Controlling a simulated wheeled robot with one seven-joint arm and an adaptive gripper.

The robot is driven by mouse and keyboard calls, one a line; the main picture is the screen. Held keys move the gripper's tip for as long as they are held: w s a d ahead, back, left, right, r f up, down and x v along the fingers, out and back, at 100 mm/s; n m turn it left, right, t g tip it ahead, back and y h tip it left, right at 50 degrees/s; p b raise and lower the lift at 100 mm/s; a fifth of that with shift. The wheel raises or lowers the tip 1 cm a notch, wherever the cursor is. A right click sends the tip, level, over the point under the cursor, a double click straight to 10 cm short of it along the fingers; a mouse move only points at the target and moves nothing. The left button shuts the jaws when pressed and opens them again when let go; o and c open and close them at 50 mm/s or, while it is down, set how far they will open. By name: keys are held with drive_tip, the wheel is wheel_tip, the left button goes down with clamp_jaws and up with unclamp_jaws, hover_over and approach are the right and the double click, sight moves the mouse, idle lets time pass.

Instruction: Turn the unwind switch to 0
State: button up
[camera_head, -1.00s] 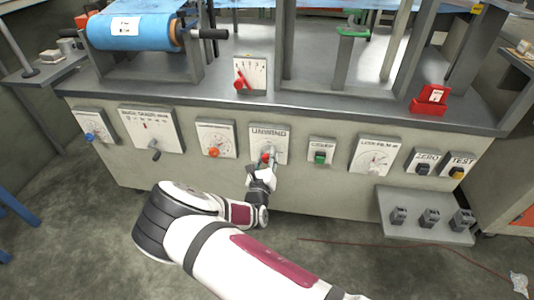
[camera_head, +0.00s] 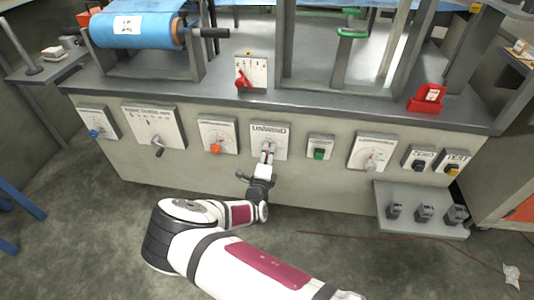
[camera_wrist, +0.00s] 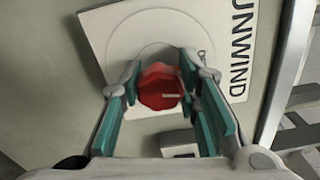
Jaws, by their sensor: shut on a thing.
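The white UNWIND panel (camera_head: 268,131) is on the front of the grey machine, in the middle of the row. Its red switch knob (camera_wrist: 158,90) shows in the wrist view, with a short white mark lying roughly level in the picture. In that view the UNWIND lettering (camera_wrist: 241,52) runs along the right side. My gripper (camera_head: 266,152) is at this panel in the head view and hides most of the knob. In the wrist view its teal-padded fingers stand on either side of the red knob, shut on it. The dial's small markings are partly hidden and hard to read.
An orange-knobbed dial panel (camera_head: 218,134) is to the left and a green-switch panel (camera_head: 320,147) to the right. A small panel with a red lever (camera_head: 241,77) stands above. A grey shelf with several pedals (camera_head: 424,213) juts out at lower right. A red cable lies on the floor.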

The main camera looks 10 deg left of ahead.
drive_tip(key=shift+n, duration=1.1)
drive_tip(key=o, duration=1.2)
drive_tip(key=s, duration=1.2)
drive_tip(key=shift+a, duration=0.2)
